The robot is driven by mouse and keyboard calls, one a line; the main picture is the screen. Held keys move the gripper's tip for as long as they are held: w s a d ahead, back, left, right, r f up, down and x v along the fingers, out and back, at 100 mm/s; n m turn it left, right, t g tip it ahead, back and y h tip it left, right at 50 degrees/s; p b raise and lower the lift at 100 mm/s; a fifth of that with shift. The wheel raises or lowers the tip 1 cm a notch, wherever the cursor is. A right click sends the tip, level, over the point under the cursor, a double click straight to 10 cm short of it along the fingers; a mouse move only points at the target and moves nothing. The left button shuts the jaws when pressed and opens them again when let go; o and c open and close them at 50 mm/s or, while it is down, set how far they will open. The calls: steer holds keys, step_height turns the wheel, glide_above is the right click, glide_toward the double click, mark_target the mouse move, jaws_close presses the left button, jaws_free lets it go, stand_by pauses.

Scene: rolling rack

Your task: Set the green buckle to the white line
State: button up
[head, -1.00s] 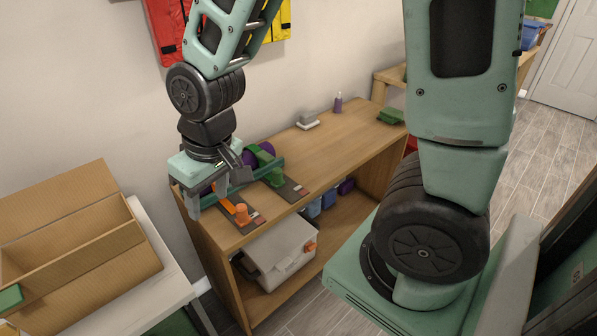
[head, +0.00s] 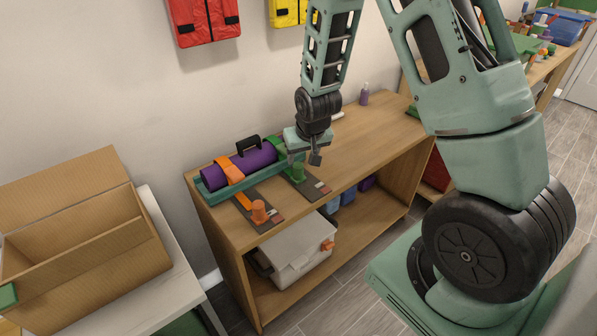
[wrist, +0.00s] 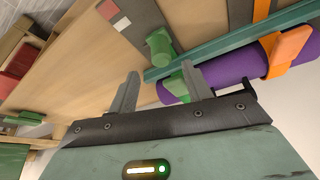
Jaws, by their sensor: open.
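The green buckle (head: 298,172) is a short upright post on a dark strip (wrist: 190,25) in front of the purple roll (head: 240,166). In the wrist view the green buckle (wrist: 159,46) is just beyond the gap between my fingertips, apart from both. The white line (wrist: 121,23) crosses the strip between the buckle and a red patch (wrist: 108,9). The white line is small in the head view (head: 319,185), toward the bench's front edge. My gripper (head: 304,160) is open and empty above the green buckle; it also shows in the wrist view (wrist: 160,80).
The roll lies in a teal tray (head: 212,193) on the wooden bench (head: 370,137). An orange strap (head: 230,170) crosses it, and an orange buckle (head: 259,210) stands on a second strip at left. The bench's right part is largely clear.

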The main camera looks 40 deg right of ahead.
mark_target(298, 171)
steer(key=x, duration=0.9)
steer(key=shift+w+f, duration=0.1)
steer(key=shift+f, duration=0.05)
